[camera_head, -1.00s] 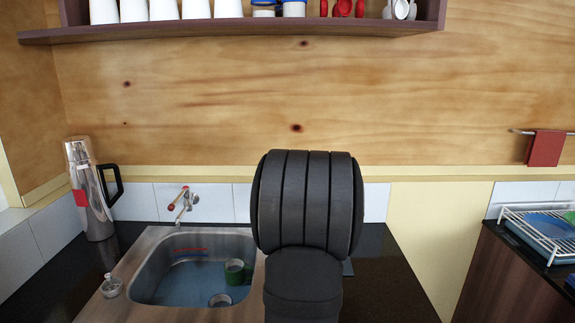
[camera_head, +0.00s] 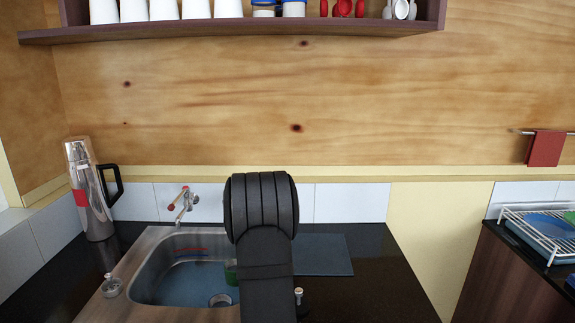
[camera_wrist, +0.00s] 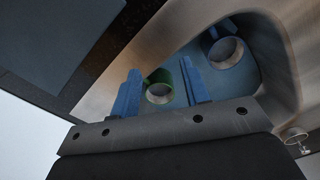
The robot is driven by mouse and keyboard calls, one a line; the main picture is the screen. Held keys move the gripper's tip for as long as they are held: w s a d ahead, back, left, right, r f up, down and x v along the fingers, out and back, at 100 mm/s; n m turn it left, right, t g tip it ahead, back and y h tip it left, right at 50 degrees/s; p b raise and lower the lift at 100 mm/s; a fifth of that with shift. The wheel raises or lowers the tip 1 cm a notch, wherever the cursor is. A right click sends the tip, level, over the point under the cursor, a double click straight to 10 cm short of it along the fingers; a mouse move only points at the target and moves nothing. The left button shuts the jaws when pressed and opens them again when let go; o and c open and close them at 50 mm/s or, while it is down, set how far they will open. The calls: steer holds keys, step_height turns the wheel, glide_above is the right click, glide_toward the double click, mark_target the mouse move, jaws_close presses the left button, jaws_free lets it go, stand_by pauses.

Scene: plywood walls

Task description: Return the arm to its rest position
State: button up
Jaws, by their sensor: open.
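My gripper (camera_wrist: 161,82) shows in the wrist view with its two blue fingers spread apart and nothing held between them. Beyond the fingers, a green cup (camera_wrist: 159,91) lies in the sink and shows through the gap. In the head view my dark arm rises in front of the counter, right of the sink basin, and hides the gripper. The green cup (camera_head: 230,272) is partly covered by the arm there.
The sink (camera_head: 165,290) also holds a blue cup (camera_wrist: 222,47) and thin red and blue items (camera_head: 190,251). A steel flask (camera_head: 91,195) stands left, a tap (camera_head: 184,203) behind. A dark blue mat (camera_head: 325,255) lies right of my arm. A shelf (camera_head: 240,31) hangs above.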

steer(key=w+a+f, duration=0.2)
steer(key=a+f, duration=0.2)
steer(key=a, duration=0.4)
steer(key=w+a+f+n, duration=0.1)
steer(key=a+f, duration=0.2)
steer(key=a, duration=0.6)
steer(key=shift+w+f+n, duration=0.3)
steer(key=shift+w+f, duration=0.05)
steer(key=o, duration=1)
steer(key=shift+r, duration=0.1)
steer(key=shift+o, duration=1.4)
steer(key=s+d+r+n+y, duration=0.1)
steer(key=s+r+n+y, duration=0.3)
steer(key=r, duration=0.7)
steer(key=shift+s+d, duration=0.25)
steer(key=shift+s, duration=0.8)
steer(key=x, duration=0.9)
steer(key=shift+a+f+y, duration=0.15)
steer(key=shift+a+y, duration=0.15)
steer(key=shift+a, duration=0.1)
steer(key=v, duration=1)
